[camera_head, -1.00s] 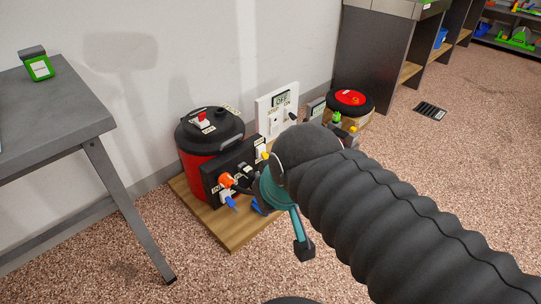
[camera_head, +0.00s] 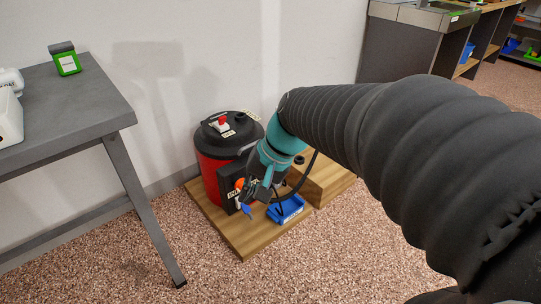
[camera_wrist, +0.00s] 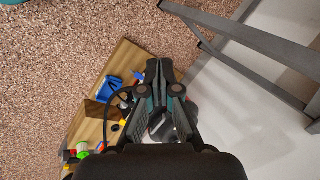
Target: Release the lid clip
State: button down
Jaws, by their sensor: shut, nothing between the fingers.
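A red canister (camera_head: 208,178) with a black lid (camera_head: 243,131) stands on a wooden board (camera_head: 240,241) by the wall. A red-and-white fitting (camera_head: 220,123) sits on top of the lid; I cannot tell whether it is the lid clip. My gripper (camera_head: 249,197) is in front of the black panel on the canister's right side, close to an orange knob (camera_head: 240,184). In the wrist view my gripper's fingers (camera_wrist: 159,68) are together and empty, over the board's edge. The gripper body hides much of the canister there.
A blue tray (camera_head: 289,209) and a blue lever (camera_head: 246,210) lie close to my gripper. A wooden block (camera_head: 325,180) stands to the right. A grey table (camera_head: 75,115) with a green-and-black device (camera_head: 65,60) is at left. The floor in front is clear.

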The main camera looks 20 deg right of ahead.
jog(key=w+d+f+m+t+y+b, duration=0.25)
jog(key=w+d+f+m+y, duration=0.2)
jog(key=w+f+m, duration=0.6)
jog(key=w+d+f+m+t+y+b, duration=0.25)
jog(key=w+d+f+y, duration=0.35)
jog(key=w, duration=0.9)
jog(key=w+d+f+m+t+h+b, duration=0.1)
jog(key=w+d+f+m+t+h, duration=0.2)
jog(key=d+f+m, duration=0.4)
jog(key=w+d+f+m+t+h+b, duration=0.1)
jog(key=w+d+f+m+t+h, duration=0.2)
jog(key=d+f, duration=1)
notch_tip(320, 180, down, 6)
jog(key=m+t+h, duration=0.2)
jog(key=m+t, duration=0.1)
jog(key=t, duration=0.1)
jog(key=shift+m+t+h, duration=0.3)
jog(key=shift+m+h, duration=0.05)
jog(key=shift+m, duration=0.05)
jog(key=shift+w+b, duration=0.1)
jog(key=shift+b, duration=0.2)
